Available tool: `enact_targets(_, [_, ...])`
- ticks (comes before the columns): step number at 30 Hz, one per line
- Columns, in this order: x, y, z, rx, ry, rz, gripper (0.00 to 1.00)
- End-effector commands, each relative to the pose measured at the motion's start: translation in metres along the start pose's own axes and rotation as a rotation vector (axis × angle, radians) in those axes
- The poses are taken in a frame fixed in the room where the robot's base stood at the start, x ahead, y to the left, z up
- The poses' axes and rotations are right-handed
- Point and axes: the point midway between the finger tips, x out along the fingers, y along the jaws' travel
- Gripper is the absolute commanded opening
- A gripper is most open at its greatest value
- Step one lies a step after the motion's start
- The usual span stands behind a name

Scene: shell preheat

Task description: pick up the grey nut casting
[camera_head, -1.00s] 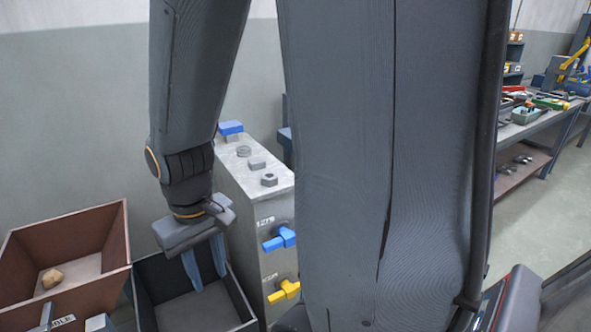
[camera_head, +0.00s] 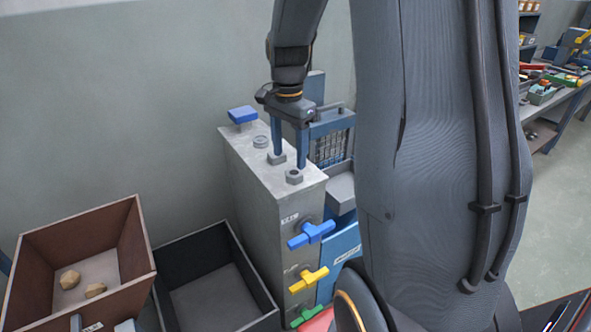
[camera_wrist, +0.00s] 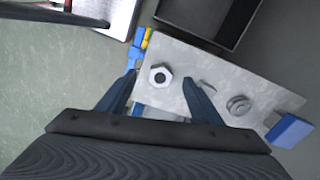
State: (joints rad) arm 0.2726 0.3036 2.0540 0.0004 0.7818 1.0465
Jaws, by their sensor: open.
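The grey nut casting (camera_head: 294,177) is a hexagonal piece with a dark hole, lying flat on top of the grey metal cabinet (camera_head: 243,160) near its front end. In the wrist view the nut (camera_wrist: 160,75) shows between my two fingertips, apart from both. My gripper (camera_head: 290,160) is open and empty, pointing down just above the cabinet top, with its fingers (camera_wrist: 159,82) spread. From these views I cannot tell the exact height of the fingertips over the nut.
A small grey block (camera_head: 276,159) sits close behind the nut, near one finger. A round grey casting (camera_head: 261,141) and a blue block (camera_head: 243,115) are farther back. Blue (camera_head: 311,234) and yellow (camera_head: 309,279) handles stick out of the cabinet front. A dark bin (camera_head: 184,247) stands left.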

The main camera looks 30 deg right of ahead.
Motion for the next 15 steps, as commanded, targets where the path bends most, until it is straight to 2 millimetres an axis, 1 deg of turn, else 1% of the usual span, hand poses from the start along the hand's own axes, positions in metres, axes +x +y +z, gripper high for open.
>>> enact_targets(1, [-0.005, -0.002, -0.009, 0.056, -0.001, 0.002, 0.60])
enact_targets(3, [-0.006, -0.004, -0.016, 0.108, -0.001, 0.003, 0.60])
enact_targets(5, [-0.003, -0.005, -0.019, 0.130, -0.002, 0.004, 0.60])
enact_targets(15, [0.029, -0.004, -0.019, 0.135, -0.002, 0.005, 0.60])
